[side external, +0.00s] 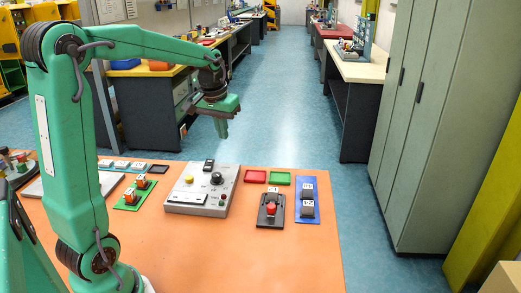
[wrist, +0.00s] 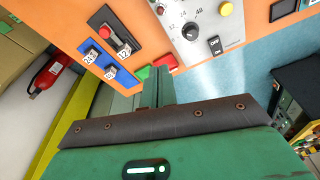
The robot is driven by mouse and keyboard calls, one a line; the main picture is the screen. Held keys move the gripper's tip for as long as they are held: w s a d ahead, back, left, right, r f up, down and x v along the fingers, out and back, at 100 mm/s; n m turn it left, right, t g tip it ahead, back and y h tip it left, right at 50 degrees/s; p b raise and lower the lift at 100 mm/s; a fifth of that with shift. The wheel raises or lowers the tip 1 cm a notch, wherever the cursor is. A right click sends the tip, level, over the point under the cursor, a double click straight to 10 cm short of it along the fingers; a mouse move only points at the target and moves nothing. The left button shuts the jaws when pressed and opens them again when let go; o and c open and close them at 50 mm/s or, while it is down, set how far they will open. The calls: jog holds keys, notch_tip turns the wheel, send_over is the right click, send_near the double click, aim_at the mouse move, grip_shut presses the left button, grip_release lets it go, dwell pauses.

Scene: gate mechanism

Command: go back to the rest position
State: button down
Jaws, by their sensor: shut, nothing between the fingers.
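My gripper (side external: 223,132) hangs in the air above and beyond the back edge of the orange table (side external: 245,270), pointing down. Its fingers are together with nothing between them, and it touches nothing. In the wrist view my gripper (wrist: 152,92) shows only partly behind the dark bracket. A grey control box (side external: 185,207) with a yellow button, a black knob and a switch sits on the table, nearer the camera than my gripper. The box also shows at the top of the wrist view (wrist: 225,33).
Right of the box are a red tray (side external: 255,176), a green tray (side external: 279,179), a black unit (side external: 264,215) with a red button, and a blue plate (side external: 307,187) with labelled blocks. The table's front is clear.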

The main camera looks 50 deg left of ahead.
jog(key=s+d+m+t, duration=0.3)
jog(key=s+d+m, duration=0.2)
jog(key=s+d, duration=1.2)
jog(key=shift+r+t+h, duration=0.15)
jog(key=shift+t+h, duration=0.15)
jog(key=shift+h, duration=0.1)
